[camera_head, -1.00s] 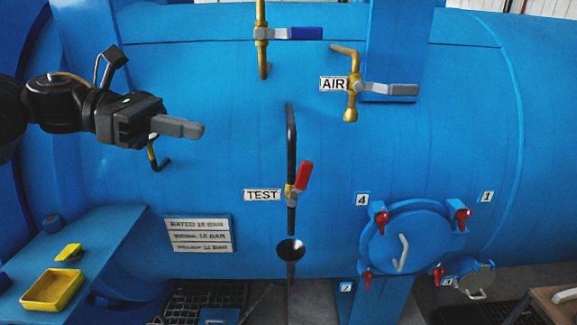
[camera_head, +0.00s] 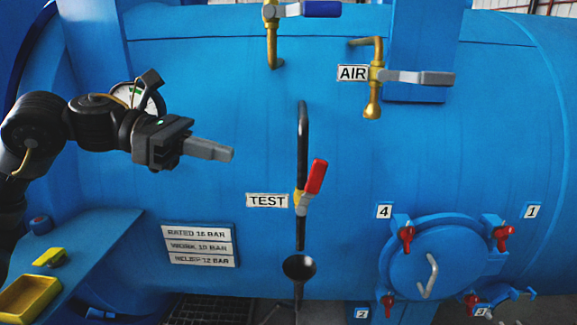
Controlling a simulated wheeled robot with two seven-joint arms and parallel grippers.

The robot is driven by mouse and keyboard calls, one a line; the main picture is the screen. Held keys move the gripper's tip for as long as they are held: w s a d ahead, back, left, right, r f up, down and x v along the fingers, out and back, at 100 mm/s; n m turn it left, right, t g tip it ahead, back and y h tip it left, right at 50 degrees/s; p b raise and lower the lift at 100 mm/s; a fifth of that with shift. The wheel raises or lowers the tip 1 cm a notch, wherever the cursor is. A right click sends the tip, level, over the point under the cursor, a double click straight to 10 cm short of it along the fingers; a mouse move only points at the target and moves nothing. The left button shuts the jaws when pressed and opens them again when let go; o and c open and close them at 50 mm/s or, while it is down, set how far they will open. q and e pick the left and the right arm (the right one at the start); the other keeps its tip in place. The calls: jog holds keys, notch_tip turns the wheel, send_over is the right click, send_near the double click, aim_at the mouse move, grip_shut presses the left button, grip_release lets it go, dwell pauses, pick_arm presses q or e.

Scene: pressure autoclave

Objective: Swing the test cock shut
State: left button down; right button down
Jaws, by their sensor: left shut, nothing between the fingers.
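The test cock has a red lever (camera_head: 315,177) on a brass body (camera_head: 299,199), fitted in a thin black vertical pipe (camera_head: 302,135). The lever points up and slightly right, tilted a little off the pipe's line. The TEST label (camera_head: 267,200) is just left of it. A black funnel (camera_head: 299,267) sits below on the same line. My left gripper (camera_head: 222,153) is shut and empty, pointing right, to the left of the lever and slightly above it, clearly apart from it in the picture. My right gripper does not show.
The AIR valve (camera_head: 418,78) with a grey lever and a blue-handled valve (camera_head: 308,9) are above. A round hatch (camera_head: 440,258) with red clamps is lower right. A blue shelf with a yellow tray (camera_head: 27,299) is lower left. The vessel face between gripper and lever is clear.

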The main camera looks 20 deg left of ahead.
pick_arm(q)
jog(key=p, duration=0.6)
send_near(310, 190)
jog(key=w+d+r, duration=0.2)
jog(key=d, duration=0.3)
jog(key=shift+w+d+f, duration=0.1)
jog(key=shift+d+f, duration=0.5)
